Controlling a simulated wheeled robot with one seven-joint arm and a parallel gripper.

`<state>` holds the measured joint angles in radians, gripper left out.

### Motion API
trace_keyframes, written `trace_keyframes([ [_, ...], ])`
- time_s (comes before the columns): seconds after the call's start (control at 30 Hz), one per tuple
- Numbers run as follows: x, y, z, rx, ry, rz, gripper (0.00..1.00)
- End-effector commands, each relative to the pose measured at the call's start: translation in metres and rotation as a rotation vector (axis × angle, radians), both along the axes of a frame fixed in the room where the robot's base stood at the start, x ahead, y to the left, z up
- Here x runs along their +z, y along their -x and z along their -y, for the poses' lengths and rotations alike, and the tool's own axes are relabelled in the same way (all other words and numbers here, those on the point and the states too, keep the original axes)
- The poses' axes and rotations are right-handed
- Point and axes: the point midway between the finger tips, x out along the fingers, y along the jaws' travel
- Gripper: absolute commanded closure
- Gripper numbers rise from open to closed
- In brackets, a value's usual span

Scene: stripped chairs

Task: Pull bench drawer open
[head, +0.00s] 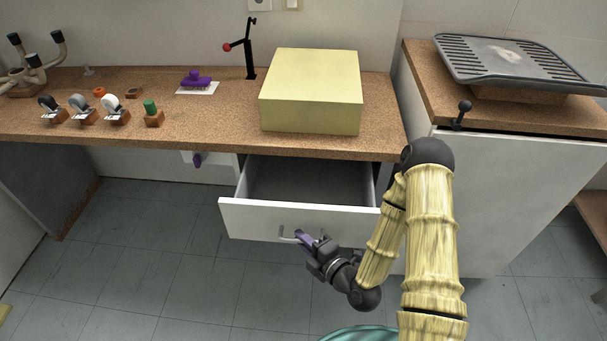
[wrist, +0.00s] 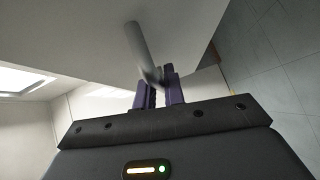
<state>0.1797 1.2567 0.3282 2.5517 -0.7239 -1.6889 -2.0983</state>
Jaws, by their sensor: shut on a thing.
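The bench drawer (head: 255,220) has a white front and a grey inside, and it is pulled well out from under the brown bench top (head: 200,128). Its inside looks empty. A metal bar handle (head: 287,238) sits on the drawer front. My gripper (head: 306,238) is at the handle, with its purple fingers shut on it. In the wrist view the grey handle (wrist: 140,48) runs down between the fingers of my gripper (wrist: 160,88). The drawer front (wrist: 85,40) fills much of that view.
A pale yellow box (head: 310,95) stands on the bench above the drawer. Tape dispensers (head: 82,108), a purple brush (head: 196,79) and a black stand (head: 249,55) are on the bench. A white cabinet (head: 500,190) stands at right. The tiled floor (head: 150,260) is clear at left.

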Motion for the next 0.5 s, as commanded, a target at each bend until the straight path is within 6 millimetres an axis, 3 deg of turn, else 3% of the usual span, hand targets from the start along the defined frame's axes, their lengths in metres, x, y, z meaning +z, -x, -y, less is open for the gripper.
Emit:
trace_keyframes([
  [0.5,0.001,0.027,-0.001,0.000,0.003,-0.006,1.00],
])
